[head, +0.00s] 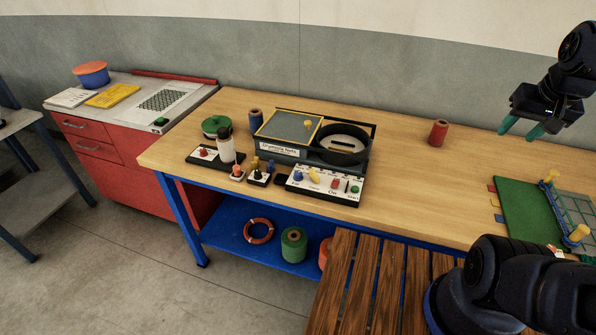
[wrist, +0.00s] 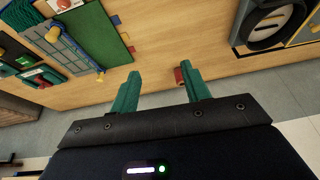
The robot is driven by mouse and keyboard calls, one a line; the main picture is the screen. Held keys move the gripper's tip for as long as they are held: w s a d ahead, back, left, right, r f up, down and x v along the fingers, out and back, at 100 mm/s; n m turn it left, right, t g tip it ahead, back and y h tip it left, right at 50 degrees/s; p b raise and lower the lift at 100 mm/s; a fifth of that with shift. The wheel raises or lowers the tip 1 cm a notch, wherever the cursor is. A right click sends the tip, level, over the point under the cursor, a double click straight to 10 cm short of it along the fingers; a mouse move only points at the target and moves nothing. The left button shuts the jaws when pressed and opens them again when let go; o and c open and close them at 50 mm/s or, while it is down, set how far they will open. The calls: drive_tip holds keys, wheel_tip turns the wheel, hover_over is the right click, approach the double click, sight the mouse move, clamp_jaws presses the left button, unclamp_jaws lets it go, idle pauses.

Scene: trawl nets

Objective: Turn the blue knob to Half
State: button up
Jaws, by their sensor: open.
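A blue knob (head: 298,176) stands at the left end of a white control panel (head: 322,192) on the wooden workbench in the head view. The panel's lettering is too small to read surely, so I cannot tell the knob's setting. My gripper (head: 522,128) is open and empty above the right part of the bench, far to the right of the panel. Its green fingers stand apart in the wrist view (wrist: 164,78), where the blue knob does not show.
Behind the panel stands a box with a round black drum (head: 343,146). Small control blocks (head: 259,177) and a white bottle (head: 226,146) are to its left. A red spool (head: 438,132) stands near the back edge. A green mat (head: 525,207) lies right; bench between is clear.

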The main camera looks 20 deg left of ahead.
drive_tip(key=w+a+f+m+g+y, duration=0.2)
drive_tip(key=w+a+g, duration=0.1)
drive_tip(key=w+a, duration=0.65)
drive_tip(key=m+g+h, duration=0.2)
drive_tip(key=m+h, duration=0.1)
drive_tip(key=m, duration=0.2)
approach(298, 172)
drive_tip(key=f, duration=0.8)
drive_tip(key=shift+s+d+f, duration=0.25)
drive_tip(key=shift+s+f, duration=0.05)
drive_tip(key=shift+f, duration=0.05)
drive_tip(key=c, duration=1)
